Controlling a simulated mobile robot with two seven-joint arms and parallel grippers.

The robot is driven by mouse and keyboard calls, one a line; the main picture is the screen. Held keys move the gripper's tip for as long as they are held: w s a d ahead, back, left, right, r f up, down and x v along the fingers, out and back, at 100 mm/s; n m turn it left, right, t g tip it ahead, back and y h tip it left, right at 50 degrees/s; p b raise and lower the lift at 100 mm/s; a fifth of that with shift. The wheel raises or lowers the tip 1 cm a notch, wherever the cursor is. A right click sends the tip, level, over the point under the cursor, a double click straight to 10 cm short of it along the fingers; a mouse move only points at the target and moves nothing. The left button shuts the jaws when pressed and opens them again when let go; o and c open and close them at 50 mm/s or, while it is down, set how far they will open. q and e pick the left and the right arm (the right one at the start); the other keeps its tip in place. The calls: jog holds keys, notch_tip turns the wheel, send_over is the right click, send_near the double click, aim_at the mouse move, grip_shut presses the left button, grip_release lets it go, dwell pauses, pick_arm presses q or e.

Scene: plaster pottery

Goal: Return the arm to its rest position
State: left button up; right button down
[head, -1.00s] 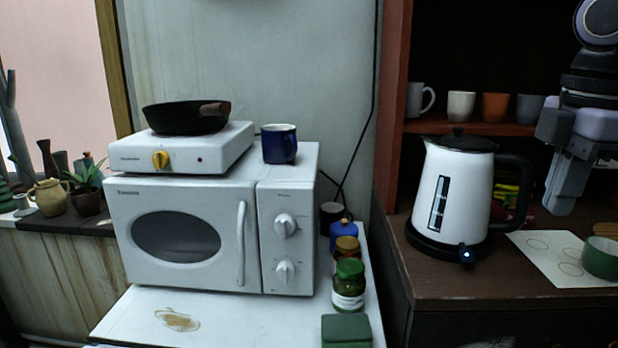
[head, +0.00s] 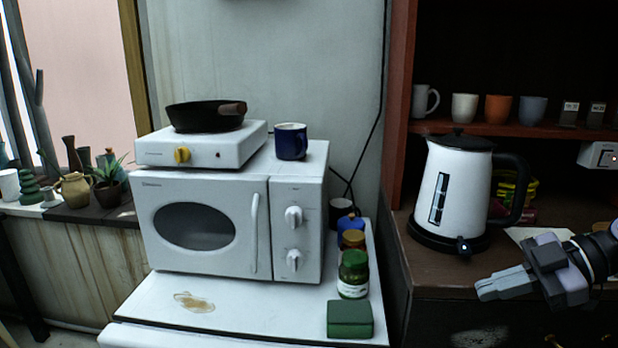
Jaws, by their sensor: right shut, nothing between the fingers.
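My right gripper (head: 482,291) is at the lower right of the head view, its fingers together and pointing left. It is empty and hangs in front of the dark wooden counter (head: 425,268), below and to the right of the white kettle (head: 466,195). My right arm comes in from the right edge. My left gripper is not in view.
A microwave (head: 205,225) with a hot plate, black pan (head: 200,118) and blue mug (head: 291,142) stands on a white cabinet. Jars (head: 353,268) and a green box (head: 349,319) are left of the gripper. Cups line the red shelf (head: 480,129).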

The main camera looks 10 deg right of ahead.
notch_tip(320, 180, down, 19)
jog(key=s+a+m+t+h+p, duration=0.1)
jog(key=s+a+m+t+h, duration=0.2)
jog(key=m+t, duration=0.7)
jog(key=s+a+f+m+g+h, duration=0.4)
jog(key=s+a+f+h, duration=0.1)
jog(key=s+a+f, duration=0.5)
notch_tip(320, 180, down, 3)
jog(key=a, duration=0.2)
jog(key=shift+a+f+g+h+p, duration=0.2)
jog(key=shift+a+g+h+p, duration=0.1)
jog(key=shift+a+g+p, duration=0.1)
